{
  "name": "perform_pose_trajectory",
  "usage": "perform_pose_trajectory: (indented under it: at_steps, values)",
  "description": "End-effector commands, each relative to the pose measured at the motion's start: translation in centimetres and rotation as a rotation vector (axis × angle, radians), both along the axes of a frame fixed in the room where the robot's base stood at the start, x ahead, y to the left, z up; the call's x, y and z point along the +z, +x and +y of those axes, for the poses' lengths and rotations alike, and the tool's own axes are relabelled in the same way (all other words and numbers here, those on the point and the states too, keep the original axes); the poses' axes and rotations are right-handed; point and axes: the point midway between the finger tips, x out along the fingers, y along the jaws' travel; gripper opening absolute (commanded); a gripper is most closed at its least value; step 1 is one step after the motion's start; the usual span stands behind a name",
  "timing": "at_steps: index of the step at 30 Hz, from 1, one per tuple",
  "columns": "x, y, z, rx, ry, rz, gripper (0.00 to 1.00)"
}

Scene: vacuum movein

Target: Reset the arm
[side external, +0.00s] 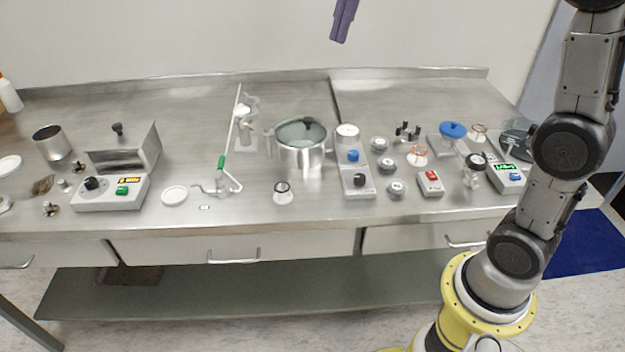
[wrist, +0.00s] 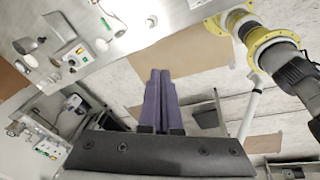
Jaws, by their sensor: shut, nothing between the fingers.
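My gripper (side external: 343,20) shows at the top of the side view, its purple fingers together and empty. It hangs high in front of the wall, above the bench and apart from everything on it. In the wrist view my gripper (wrist: 160,74) also shows with both purple fingers side by side and nothing between them. My arm rises at the right of the side view; its upper links and the wrist are cut off by the frame's top edge.
The steel bench (side external: 200,100) spans the side view. Air above the bench is clear.

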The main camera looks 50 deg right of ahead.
Motion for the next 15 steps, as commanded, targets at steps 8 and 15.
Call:
perform_pose_trajectory:
  at_steps: [8,15]
  values:
    - [-1.3,-10.2,1.5,-0.388,0.014,-0.065,0.0]
    - [-7.1,-17.4,1.3,-0.827,0.099,-0.108,0.0]
